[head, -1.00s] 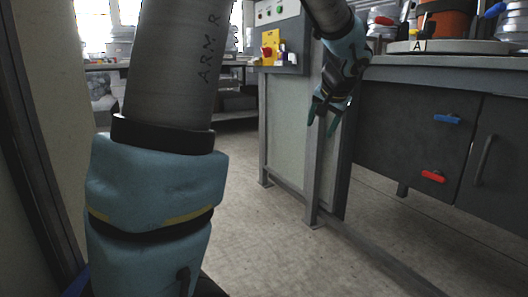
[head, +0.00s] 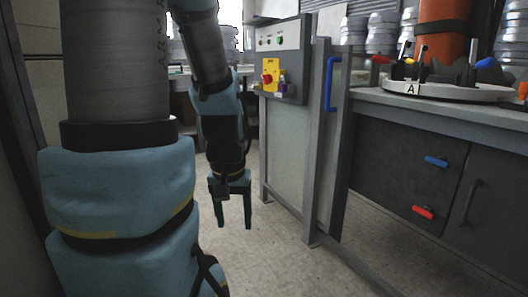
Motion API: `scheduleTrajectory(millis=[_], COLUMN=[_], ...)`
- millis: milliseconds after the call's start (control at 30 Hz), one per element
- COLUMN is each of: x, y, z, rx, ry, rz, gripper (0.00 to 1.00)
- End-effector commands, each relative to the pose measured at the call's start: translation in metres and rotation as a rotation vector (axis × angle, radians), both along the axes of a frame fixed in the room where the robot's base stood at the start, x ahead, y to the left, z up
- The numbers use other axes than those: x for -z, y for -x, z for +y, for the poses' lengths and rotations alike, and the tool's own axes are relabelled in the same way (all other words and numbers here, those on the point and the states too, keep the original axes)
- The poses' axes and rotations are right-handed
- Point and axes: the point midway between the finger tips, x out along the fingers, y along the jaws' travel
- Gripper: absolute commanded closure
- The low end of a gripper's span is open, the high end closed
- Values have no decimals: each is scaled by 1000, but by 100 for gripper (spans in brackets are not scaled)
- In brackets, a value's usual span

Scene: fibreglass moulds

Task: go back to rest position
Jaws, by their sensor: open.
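My gripper (head: 231,213) hangs at the end of my arm, left of the middle of the head view, with its fingers pointing down. The two fingers are apart with nothing between them. Floor shows behind and below the fingertips. My gripper is to the left of the glazed door frame and touches nothing that I can see.
A grey cabinet with a control panel (head: 278,43) and a door with a blue handle (head: 331,84) stands in the middle. To the right is a workbench (head: 425,107) bearing a round plate marked A (head: 448,90), an orange cylinder (head: 442,38) and stacked tins (head: 382,32). The floor (head: 262,256) is clear.

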Motion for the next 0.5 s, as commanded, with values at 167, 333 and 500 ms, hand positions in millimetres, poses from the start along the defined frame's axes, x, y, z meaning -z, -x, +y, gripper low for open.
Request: scheduleTrajectory(millis=[167, 333, 500], x=[-56, -110, -162], y=[0, 0, -1], z=[0, 0, 0], rx=[0, 1, 1], ry=[0, -1, -1], rz=[0, 0, 0], gripper=[37, 37, 37])
